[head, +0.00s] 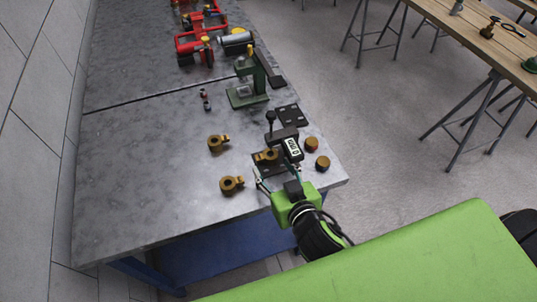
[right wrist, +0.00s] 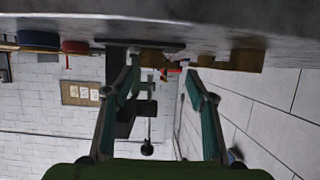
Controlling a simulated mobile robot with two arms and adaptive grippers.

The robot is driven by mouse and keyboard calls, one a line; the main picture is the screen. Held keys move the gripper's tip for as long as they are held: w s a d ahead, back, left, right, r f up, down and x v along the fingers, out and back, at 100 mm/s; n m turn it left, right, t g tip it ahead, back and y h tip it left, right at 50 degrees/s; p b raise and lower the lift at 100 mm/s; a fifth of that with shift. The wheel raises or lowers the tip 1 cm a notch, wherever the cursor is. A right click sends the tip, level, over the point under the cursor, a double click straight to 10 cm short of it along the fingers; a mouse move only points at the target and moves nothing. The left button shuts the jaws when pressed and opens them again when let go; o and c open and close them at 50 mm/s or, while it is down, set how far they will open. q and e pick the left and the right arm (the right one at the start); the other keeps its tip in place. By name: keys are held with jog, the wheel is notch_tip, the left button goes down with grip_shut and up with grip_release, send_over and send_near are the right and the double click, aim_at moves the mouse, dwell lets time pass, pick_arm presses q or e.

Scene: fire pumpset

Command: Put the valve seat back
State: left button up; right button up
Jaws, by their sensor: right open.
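Three brass ring-shaped fittings with side stubs are on the grey workbench in the head view. One (head: 217,142) is at the back left, one (head: 231,184) at the front left, and one (head: 266,155) at the dark gauge stand. I cannot tell which is the valve seat. My right gripper (head: 277,176) is open at the stand's near side, low over the bench. In the right wrist view, which is upside down, its fingers (right wrist: 163,78) are apart, with a brass part (right wrist: 157,58) beyond them. Nothing is visibly held. My left gripper is not in view.
A gauge with a digital display (head: 292,149) is on the stand. Two round brown pieces (head: 311,144) (head: 322,162) sit at the bench's right edge. A green press (head: 247,85) and red equipment (head: 196,46) stand farther back. The bench's left side is clear.

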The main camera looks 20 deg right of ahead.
aim_at(268, 159)
jog(key=p+x, duration=0.1)
jog(key=x, duration=0.3)
jog(key=shift+w+d+f+p, duration=0.1)
jog(key=shift+w+p, duration=0.2)
jog(key=shift+w, duration=0.05)
jog(key=shift+w+f, duration=0.2)
jog(key=c, duration=1.1)
jog(key=shift+r, duration=0.1)
jog(key=shift+c, duration=0.5)
jog(key=shift+r, duration=0.1)
